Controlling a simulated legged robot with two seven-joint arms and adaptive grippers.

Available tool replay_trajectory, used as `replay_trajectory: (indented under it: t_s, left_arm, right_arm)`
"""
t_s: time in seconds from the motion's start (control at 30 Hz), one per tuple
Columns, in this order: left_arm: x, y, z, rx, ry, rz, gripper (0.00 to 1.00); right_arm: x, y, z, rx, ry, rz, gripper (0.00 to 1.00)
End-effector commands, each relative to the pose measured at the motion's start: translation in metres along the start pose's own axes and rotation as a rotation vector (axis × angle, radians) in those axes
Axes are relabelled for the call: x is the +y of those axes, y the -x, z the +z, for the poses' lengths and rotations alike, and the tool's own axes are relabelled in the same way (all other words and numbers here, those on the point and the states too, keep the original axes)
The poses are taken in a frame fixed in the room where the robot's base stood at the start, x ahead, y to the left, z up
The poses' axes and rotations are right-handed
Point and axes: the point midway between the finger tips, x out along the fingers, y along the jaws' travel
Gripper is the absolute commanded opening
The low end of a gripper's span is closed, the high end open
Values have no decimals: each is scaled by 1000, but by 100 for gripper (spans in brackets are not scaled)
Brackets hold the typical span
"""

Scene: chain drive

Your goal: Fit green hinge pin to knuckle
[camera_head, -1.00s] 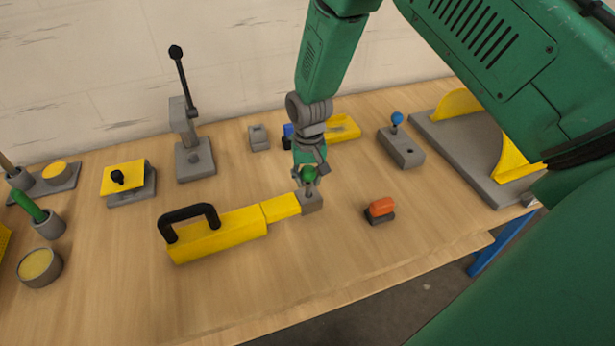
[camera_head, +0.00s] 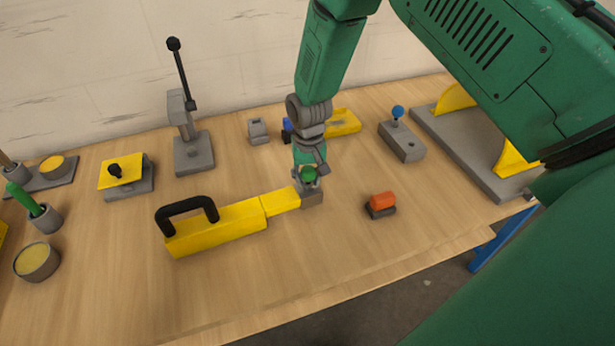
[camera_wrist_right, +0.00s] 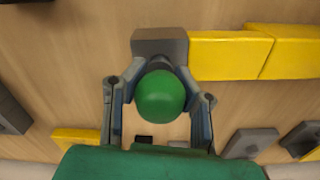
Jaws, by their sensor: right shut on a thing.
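The green hinge pin has a round green head (camera_head: 309,174), which fills the middle of the right wrist view (camera_wrist_right: 160,96). My right gripper (camera_head: 309,179) is shut on the pin, with one finger on each side of the head. The grey knuckle block (camera_head: 312,200) is at the right end of the yellow bar (camera_head: 281,201); it also shows in the right wrist view (camera_wrist_right: 160,42). The pin is directly over the knuckle, its head just above the block. The shank is mostly hidden, so I cannot tell how deep it sits. My left gripper is out of view.
The yellow body with a black handle (camera_head: 188,205) lies left of the knuckle. An orange-topped piece (camera_head: 382,204) is to the right, and a grey block with a blue knob (camera_head: 402,140) stands behind it. The wood in front is clear.

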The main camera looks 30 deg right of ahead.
Motion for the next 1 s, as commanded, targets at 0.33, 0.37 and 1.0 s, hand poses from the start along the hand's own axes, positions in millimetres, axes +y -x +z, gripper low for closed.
replay_trajectory:
  t_s: [0.33,0.37,1.0]
  left_arm:
    - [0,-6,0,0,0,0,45]
    - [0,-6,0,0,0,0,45]
    - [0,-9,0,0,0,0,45]
  right_arm:
    - [0,-9,0,0,0,0,0]
    - [0,-10,0,0,0,0,0]
    - [0,-16,0,0,0,0,48]
